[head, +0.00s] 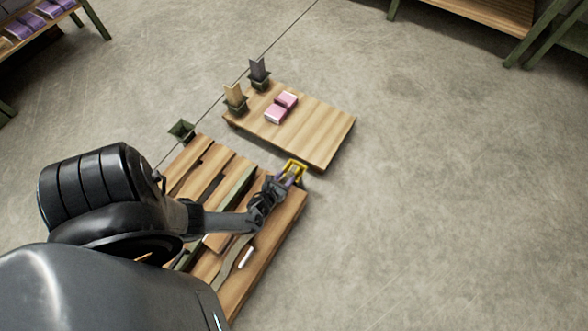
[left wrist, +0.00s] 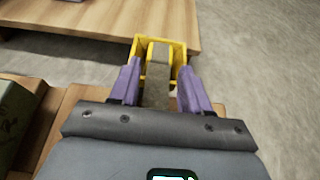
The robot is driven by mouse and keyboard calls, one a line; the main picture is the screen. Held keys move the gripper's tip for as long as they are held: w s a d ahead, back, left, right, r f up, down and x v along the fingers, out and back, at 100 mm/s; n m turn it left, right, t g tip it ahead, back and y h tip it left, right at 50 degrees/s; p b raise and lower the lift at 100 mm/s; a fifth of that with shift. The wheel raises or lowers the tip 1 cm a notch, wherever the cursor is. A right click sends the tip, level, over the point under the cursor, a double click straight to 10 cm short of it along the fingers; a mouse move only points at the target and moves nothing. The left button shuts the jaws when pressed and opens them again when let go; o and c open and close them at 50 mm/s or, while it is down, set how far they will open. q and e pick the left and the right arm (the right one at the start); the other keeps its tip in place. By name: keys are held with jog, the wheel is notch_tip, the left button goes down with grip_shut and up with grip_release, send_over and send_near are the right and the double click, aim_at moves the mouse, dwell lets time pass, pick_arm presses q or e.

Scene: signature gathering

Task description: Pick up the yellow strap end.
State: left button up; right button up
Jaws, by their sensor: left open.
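The yellow strap end (head: 293,169) is a yellow, frame-like piece at the far right corner of the near slatted wooden table. In the left wrist view the yellow strap end (left wrist: 178,54) shows just beyond my fingers, with a grey-brown strap (left wrist: 157,75) running through its middle. My left gripper (head: 288,178) is at the strap end. In the left wrist view its two purple fingers (left wrist: 157,82) are apart, one on each side of the strap. I cannot tell whether they touch it. My right gripper does not show.
A second low wooden table (head: 318,128) stands just beyond, holding two pink blocks (head: 277,112) and two small holders with upright cards (head: 236,98). A small dark green bin (head: 182,130) is at the near table's far left. Open concrete floor (head: 450,200) lies to the right.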

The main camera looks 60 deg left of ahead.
aim_at(293, 169)
pick_arm(q)
jog(key=shift+w+a+f+b, duration=0.2)
jog(key=shift+w+f+b, duration=0.15)
jog(key=shift+f, duration=0.1)
jog(key=b+x, duration=0.2)
jog(key=x, duration=0.1)
jog(key=shift+w+a+b, duration=0.25)
jog(key=shift+w+b, duration=0.05)
jog(key=shift+w, duration=0.1)
jog(key=shift+s+d, duration=0.1)
jog(key=shift+s, duration=0.05)
jog(key=shift+c, duration=1.3)
jog(key=c, duration=0.5)
